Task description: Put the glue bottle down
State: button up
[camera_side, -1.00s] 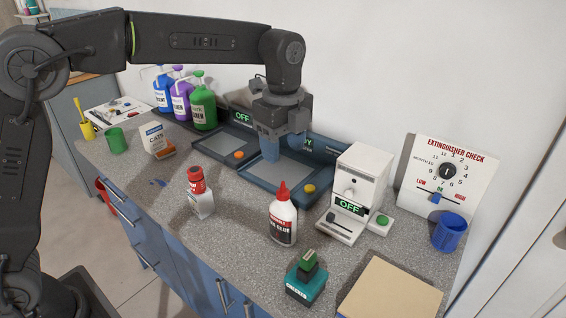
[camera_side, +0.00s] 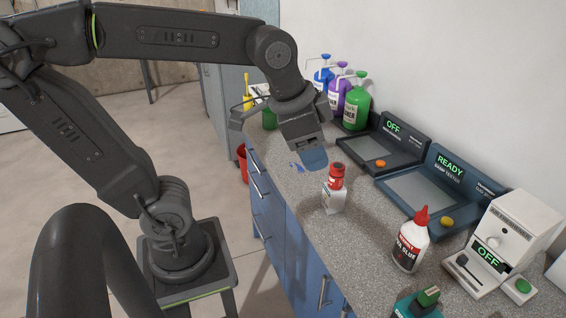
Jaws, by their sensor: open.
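The glue bottle (camera_side: 411,245), white with a red nozzle and a dark and red label, stands upright on the speckled counter (camera_side: 350,262) in the side view. My gripper (camera_side: 313,160) has blue fingertips and is open and empty. It hangs above the counter's front edge, well to the left of the glue bottle and apart from it. A smaller white bottle with a red cap (camera_side: 335,188) stands just below and to the right of my fingertips; I cannot tell whether they touch it.
A blue device reading READY (camera_side: 448,170) and a dark one reading OFF (camera_side: 392,130) stand along the wall. A white dispenser (camera_side: 510,240) is right of the glue bottle, a teal stamp (camera_side: 420,305) in front. Pump bottles (camera_side: 355,100) stand at the back.

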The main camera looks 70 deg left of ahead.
jog(key=s+f+n, duration=0.1)
jog(key=s+n, duration=0.1)
jog(key=s+a+f+n+t, duration=0.1)
jog(key=s+f+n, duration=0.1)
jog(key=shift+s+a+f, duration=0.15)
jog(key=shift+s, duration=0.25)
dwell(0.9)
